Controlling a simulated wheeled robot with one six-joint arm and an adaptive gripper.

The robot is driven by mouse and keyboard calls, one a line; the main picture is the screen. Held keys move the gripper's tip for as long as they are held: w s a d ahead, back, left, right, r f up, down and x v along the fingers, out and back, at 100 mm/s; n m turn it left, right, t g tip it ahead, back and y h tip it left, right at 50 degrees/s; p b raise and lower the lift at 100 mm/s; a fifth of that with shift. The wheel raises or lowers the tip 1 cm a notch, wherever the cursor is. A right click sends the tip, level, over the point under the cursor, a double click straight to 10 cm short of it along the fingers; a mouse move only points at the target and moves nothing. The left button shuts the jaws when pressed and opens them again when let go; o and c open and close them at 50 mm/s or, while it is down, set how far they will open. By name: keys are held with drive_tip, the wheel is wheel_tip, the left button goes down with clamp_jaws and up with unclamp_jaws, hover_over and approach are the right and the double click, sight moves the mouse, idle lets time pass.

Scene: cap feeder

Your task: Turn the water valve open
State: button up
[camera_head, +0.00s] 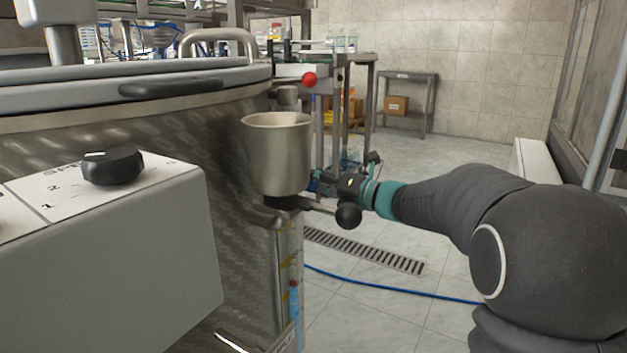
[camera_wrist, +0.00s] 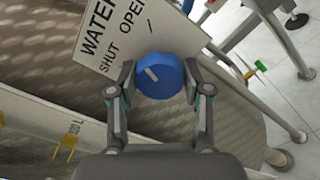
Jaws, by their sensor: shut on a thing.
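The water valve is a round blue knob (camera_wrist: 165,68) with a short white pointer mark, in the wrist view. It sits at the edge of a white label plate (camera_wrist: 118,38) reading WATER, SHUT and OPEN. The mark lies on the knob's left side and slants up-left, roughly toward the word SHUT. My gripper (camera_wrist: 159,90) has one finger on each side of the knob and is shut on it. In the head view my gripper (camera_head: 335,186) is at the vat's right side, partly hidden by a metal cup; the valve is not clear there.
The metal cup (camera_head: 277,155) and a black ball-ended lever (camera_head: 348,215) stand close to my gripper. The large steel vat (camera_head: 180,135) and a grey control box with a black speed knob (camera_head: 112,165) fill the left. A blue hose (camera_head: 400,289) crosses the open tiled floor.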

drive_tip(key=m+p, duration=0.2)
drive_tip(key=m, duration=0.2)
drive_tip(key=shift+m, duration=0.4)
idle(0.4)
drive_tip(key=o, duration=1.2)
drive_tip(key=shift+a, duration=0.15)
drive_tip(key=shift+c, duration=0.2)
drive_tip(key=v, duration=1.2)
